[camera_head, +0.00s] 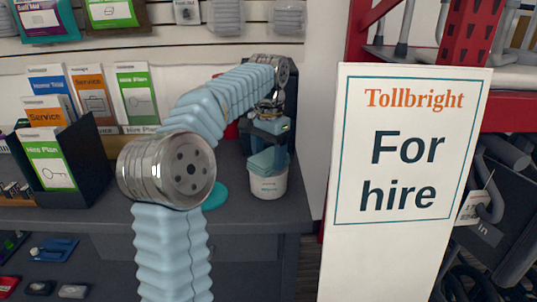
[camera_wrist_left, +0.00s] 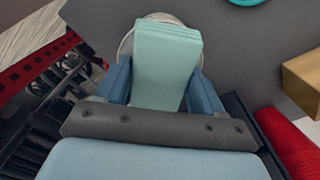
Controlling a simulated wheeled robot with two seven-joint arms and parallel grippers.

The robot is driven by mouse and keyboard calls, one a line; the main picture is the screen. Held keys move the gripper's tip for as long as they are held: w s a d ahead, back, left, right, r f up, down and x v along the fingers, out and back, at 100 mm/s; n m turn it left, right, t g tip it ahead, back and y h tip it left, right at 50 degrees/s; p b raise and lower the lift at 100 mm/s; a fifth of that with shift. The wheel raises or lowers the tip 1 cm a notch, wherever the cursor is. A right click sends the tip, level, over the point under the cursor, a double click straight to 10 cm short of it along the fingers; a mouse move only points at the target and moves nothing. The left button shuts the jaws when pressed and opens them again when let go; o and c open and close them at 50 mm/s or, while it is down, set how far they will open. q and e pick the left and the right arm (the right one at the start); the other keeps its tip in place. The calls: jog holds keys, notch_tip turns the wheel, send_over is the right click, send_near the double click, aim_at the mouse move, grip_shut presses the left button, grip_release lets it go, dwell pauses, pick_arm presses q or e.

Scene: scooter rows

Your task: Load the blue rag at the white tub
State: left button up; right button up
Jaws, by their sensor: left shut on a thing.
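The blue rag (camera_head: 262,161) is a pale blue-green folded stack. My left gripper (camera_head: 268,146) is shut on it and points down over the white tub (camera_head: 268,186), which stands on the grey counter. In the head view the rag's lower end is at the tub's mouth; I cannot tell how far inside it reaches. In the left wrist view the rag (camera_wrist_left: 165,58) sits between the two blue fingers of the left gripper (camera_wrist_left: 160,85). It covers most of the tub, whose pale rim (camera_wrist_left: 126,45) shows beside it. My right gripper is out of view.
A teal disc (camera_head: 215,196) lies on the counter (camera_head: 250,216) left of the tub. A dark brochure holder (camera_head: 88,165) stands further left. A white "For hire" sign (camera_head: 405,190) stands close on the right. A wooden block (camera_wrist_left: 304,80) shows in the wrist view.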

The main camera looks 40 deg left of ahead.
aim_at(268, 156)
pick_arm(q)
notch_tip(268, 156, up, 2)
jog(key=shift+r+p, duration=0.15)
jog(key=shift+p, duration=0.9)
jog(key=shift+r, duration=2.35)
